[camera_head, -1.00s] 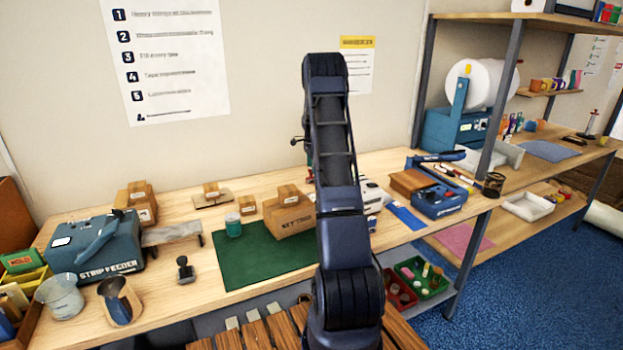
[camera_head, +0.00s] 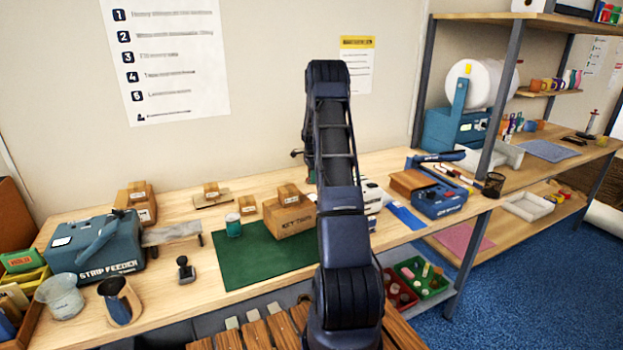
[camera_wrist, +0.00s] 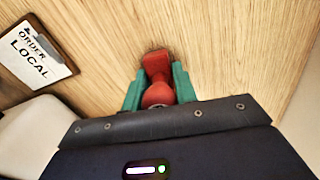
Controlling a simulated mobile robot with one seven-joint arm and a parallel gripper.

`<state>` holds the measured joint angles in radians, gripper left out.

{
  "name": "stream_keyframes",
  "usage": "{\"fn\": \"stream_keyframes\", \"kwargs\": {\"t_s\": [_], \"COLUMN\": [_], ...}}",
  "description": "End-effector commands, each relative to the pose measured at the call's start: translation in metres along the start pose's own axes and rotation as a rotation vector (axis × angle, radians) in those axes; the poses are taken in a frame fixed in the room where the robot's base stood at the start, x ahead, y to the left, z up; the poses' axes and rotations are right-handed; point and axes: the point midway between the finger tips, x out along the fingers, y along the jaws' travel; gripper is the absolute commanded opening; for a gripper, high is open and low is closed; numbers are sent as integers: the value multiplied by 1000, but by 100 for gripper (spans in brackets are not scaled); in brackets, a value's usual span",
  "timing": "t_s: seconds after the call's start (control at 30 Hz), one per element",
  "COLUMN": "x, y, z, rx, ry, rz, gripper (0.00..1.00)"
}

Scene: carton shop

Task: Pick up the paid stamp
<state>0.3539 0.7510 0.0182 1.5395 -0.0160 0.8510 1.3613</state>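A red stamp-like object (camera_wrist: 157,68) with a rounded red knob stands on the wooden table top in the wrist view. No word on it can be read, so I cannot confirm that it is the paid stamp. The green fingers of my gripper (camera_wrist: 159,80) lie on either side of it, very close to its sides. Whether they press on it cannot be told. In the head view my own arm hides the gripper and this object. A separate dark stamp (camera_head: 186,270) stands on the bench left of the green mat.
A clipboard reading ORDER LOCAL (camera_wrist: 36,52) lies at upper left in the wrist view, with a pale object below it. On the bench are a green mat (camera_head: 240,270), a carton (camera_head: 290,216), a strip feeder (camera_head: 98,250) and a blue machine (camera_head: 437,200).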

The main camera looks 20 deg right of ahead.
Motion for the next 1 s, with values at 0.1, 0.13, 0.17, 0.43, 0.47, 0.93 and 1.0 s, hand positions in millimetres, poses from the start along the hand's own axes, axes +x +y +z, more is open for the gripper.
{"fn": "stream_keyframes", "kwargs": {"t_s": [0.1, 0.13, 0.17, 0.43, 0.47, 0.93, 1.0], "x": [0, 0, 0, -3, -5, -102, -121], "y": [0, 0, 0, 0, 0, -1, -1], "z": [0, 0, 0, 0, 0, 0, 0], "rx": [0, 0, 0, 0, 0, 0, 0], "ry": [0, 0, 0, 0, 1, 2, 2], "rz": [0, 0, 0, -1, -1, -3, -4], "gripper": [5, 5, 5, 5, 5, 5, 5]}}
